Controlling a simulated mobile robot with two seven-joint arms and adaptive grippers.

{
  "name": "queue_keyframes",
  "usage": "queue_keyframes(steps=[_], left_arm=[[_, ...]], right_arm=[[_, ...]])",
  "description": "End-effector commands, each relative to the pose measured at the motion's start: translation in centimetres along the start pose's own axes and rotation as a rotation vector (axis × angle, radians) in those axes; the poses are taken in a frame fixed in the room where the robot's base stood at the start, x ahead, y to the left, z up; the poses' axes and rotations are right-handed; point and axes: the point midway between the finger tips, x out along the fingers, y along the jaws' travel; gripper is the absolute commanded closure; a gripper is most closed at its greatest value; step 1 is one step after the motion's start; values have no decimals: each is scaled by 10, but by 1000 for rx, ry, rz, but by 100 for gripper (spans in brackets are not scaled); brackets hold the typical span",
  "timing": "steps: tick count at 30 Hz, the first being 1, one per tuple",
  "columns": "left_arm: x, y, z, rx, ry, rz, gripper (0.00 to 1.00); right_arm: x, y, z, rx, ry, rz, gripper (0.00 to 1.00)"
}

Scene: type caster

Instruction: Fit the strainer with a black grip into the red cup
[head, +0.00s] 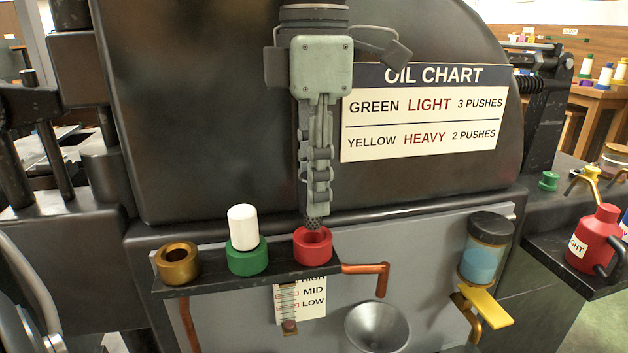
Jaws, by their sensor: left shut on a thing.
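The red cup (313,246) sits at the right end of a dark shelf, its mouth facing up. My left gripper (317,207) points down from above it and is shut on the strainer. The dark mesh tip (314,224) of the strainer shows just below the fingers, at the cup's mouth. I cannot tell whether the tip is inside the rim or just behind and above it. The strainer's black grip is hidden by the fingers. My right gripper is not in view.
A green cup (247,260) with a white-gripped piece (243,227) upright in it stands left of the red cup. An empty brass cup (177,263) is at the shelf's left end. An oil chart (424,112) is behind; a funnel (377,326) is below right.

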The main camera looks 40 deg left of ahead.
Motion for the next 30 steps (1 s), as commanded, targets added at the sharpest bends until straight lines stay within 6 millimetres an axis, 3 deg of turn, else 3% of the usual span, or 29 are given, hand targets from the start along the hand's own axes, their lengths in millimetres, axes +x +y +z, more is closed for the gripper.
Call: queue_keyframes(steps=[30], left_arm=[[18, 0, 0, 0, 0, 0, 100]], right_arm=[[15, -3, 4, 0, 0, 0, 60]])
